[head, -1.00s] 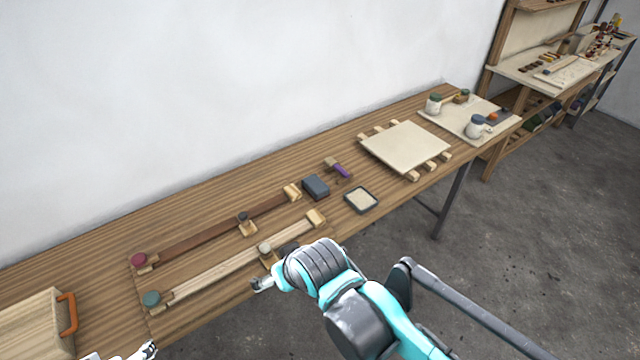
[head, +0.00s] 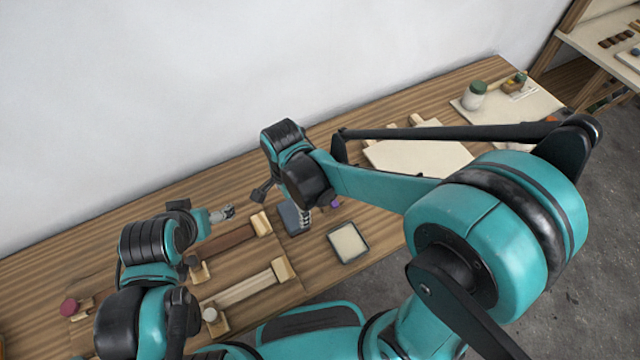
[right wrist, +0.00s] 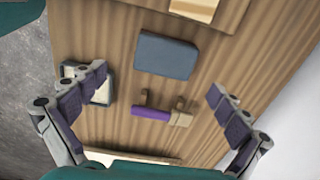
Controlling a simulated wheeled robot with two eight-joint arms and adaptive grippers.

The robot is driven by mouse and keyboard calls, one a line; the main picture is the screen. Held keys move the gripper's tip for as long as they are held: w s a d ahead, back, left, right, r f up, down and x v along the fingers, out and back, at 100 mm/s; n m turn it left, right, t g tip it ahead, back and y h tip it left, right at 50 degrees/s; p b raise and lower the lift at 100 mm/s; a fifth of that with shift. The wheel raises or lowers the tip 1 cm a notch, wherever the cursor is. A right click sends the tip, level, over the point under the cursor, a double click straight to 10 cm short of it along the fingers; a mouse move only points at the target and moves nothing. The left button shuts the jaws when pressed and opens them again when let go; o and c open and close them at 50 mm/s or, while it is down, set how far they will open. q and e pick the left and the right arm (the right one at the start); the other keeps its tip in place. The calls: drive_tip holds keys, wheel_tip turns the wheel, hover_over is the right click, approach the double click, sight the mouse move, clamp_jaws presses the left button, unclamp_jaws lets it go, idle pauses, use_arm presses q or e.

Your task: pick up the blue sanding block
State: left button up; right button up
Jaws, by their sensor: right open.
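The blue sanding block (head: 289,219) lies on the wooden bench, partly hidden by my right gripper in the head view. In the right wrist view the block (right wrist: 166,55) shows whole, a dark blue-grey slab lying flat, ahead of the open fingers. My right gripper (head: 284,206) points down above the bench with its fingers spread. In the right wrist view the right gripper (right wrist: 158,82) is empty, and a purple-handled tool (right wrist: 150,113) lies below between its fingers. My left gripper (head: 226,213) is small in view, left of the block; its jaw state is unclear.
A shallow dark-rimmed tray (head: 347,243) lies right of the block. A brown strip (head: 226,241) and a pale strip (head: 245,288) with wooden end blocks lie to the left. A pale board (head: 400,155) and a jar (head: 474,95) are farther right.

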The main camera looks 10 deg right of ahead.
sight(292, 214)
drive_tip(key=shift+w+d+f+m+b, duration=0.15)
drive_tip(key=shift+w+f+b, duration=0.1)
drive_tip(key=shift+f, duration=0.4)
drive_tip(key=shift+w+d+f+m+b, duration=0.1)
drive_tip(key=shift+w+f+m+b, duration=0.1)
drive_tip(key=shift+f, duration=0.4)
drive_tip(key=shift+s+a+f, duration=0.2)
drive_tip(key=shift+f, duration=0.15)
drive_tip(key=shift+f+b, duration=0.3)
drive_tip(key=f, duration=0.1)
drive_tip(key=f+b, duration=0.1)
drive_tip(key=f, duration=0.1)
drive_tip(key=f+b, duration=0.1)
drive_tip(key=shift+w+a+f, duration=0.25)
drive_tip(key=shift+a, duration=0.05)
use_arm(q)
drive_tip(key=f, duration=0.3)
drive_tip(key=shift+w+d+f, duration=0.15)
drive_tip(key=shift+w+d, duration=0.2)
use_arm(e)
drive_tip(key=shift+r, duration=0.1)
drive_tip(key=c, duration=1.2)
